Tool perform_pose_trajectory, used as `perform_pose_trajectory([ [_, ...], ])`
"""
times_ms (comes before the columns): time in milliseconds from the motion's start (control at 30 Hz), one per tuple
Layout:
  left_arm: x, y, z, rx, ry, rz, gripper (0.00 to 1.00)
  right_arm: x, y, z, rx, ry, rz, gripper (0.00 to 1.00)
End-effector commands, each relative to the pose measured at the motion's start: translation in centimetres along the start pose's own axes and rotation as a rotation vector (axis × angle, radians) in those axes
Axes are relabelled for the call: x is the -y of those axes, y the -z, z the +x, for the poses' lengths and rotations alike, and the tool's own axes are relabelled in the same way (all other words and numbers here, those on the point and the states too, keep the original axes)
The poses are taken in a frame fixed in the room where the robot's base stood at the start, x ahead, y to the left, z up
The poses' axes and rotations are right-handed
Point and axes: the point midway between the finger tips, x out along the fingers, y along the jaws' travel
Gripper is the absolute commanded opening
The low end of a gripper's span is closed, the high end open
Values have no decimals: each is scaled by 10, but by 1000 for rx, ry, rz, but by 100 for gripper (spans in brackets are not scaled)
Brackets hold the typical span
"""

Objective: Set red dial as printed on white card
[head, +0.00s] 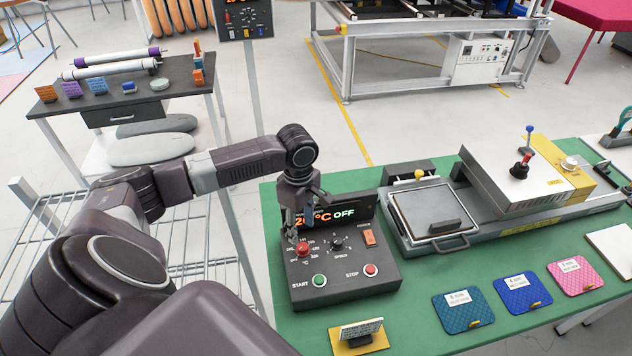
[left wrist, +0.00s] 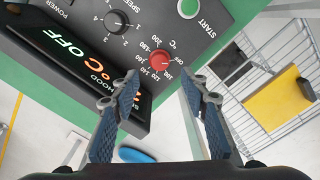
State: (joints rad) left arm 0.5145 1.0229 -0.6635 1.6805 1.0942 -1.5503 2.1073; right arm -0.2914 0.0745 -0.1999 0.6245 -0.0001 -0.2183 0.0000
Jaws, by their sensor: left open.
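The red dial (head: 303,249) is on the left of a dark control box (head: 345,287). It also shows in the left wrist view (left wrist: 160,63), ringed by white numbers, with 200 °C at the upper end. My left gripper (head: 292,236) hangs over the dial, fingers pointing down. In the left wrist view my left gripper (left wrist: 160,82) is open, and the dial lies just beyond the gap between its fingertips. A small white card (head: 361,329) stands on a yellow base at the table's front; its print is too small to read. My right gripper is not in view.
The box has a display (head: 335,215) reading OFF, a black speed knob (head: 337,244), a green start button (head: 319,281) and a red stop button (head: 370,270). A press (head: 440,220) stands right of it. Teal, blue and pink boards lie on the green table.

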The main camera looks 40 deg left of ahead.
Motion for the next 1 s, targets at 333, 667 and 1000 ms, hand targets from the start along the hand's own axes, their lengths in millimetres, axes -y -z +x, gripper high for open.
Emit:
perform_pose_trajectory([
  [333, 1, 0, 42, 0, 5, -2, 41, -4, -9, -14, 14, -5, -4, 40],
  [667, 0, 0, 76, 0, 1, -1, 41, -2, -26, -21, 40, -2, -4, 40],
  [1000, 0, 0, 78, 0, 1, 0, 32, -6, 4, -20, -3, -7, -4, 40],
])
